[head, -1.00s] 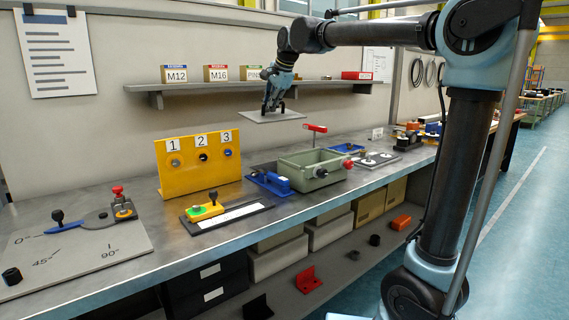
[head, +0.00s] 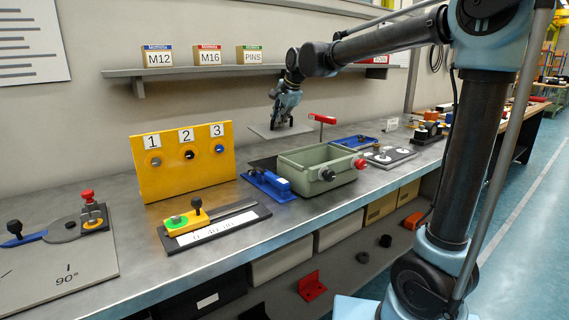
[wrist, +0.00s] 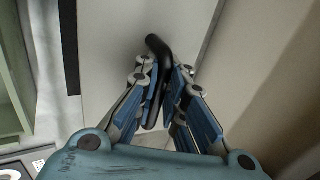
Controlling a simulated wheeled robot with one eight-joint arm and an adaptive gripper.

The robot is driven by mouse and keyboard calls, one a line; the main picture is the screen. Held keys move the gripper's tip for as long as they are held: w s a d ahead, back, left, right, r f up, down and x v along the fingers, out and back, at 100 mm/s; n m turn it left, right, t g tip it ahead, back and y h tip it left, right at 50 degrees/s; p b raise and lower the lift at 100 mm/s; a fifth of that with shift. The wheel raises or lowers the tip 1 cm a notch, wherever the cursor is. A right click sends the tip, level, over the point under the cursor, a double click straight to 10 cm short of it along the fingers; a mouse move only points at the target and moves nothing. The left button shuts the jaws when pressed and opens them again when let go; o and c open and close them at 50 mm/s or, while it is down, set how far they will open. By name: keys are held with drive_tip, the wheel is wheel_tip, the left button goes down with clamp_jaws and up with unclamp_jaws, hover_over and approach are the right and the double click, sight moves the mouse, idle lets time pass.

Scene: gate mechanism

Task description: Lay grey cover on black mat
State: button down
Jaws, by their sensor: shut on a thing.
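My gripper (head: 281,121) is shut on the black handle of the grey cover (head: 261,132), a flat thin plate held roughly level above the back of the bench. In the wrist view my gripper (wrist: 166,88) grips the bent black handle, and the cover (wrist: 110,75) spreads out beneath it. The black mat (head: 262,163) lies on the bench behind the blue clamp and left of the green box, partly hidden by them. A dark strip of it (wrist: 70,45) shows beside the cover's left edge in the wrist view.
The green box (head: 318,172) with a red-handled part stands right of the mat. The blue clamp (head: 268,184) is in front. A yellow numbered panel (head: 185,165) stands to the left. The wall shelf (head: 200,71) with small boxes is behind and above.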

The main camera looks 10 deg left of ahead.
sight(279, 129)
wheel_tip(279, 129, down, 2)
drive_tip(key=shift+d+f, duration=0.1)
drive_tip(key=shift+s+f+g+h, duration=0.1)
drive_tip(key=shift+f+g+h, duration=0.05)
drive_tip(key=shift+g+h, duration=0.4)
drive_tip(key=shift+f, duration=5)
drive_tip(key=c, duration=1.7)
unclamp_jaws()
drive_tip(key=shift+o, duration=0.2)
drive_tip(key=shift+r, duration=0.1)
drive_tip(key=v, duration=1.2)
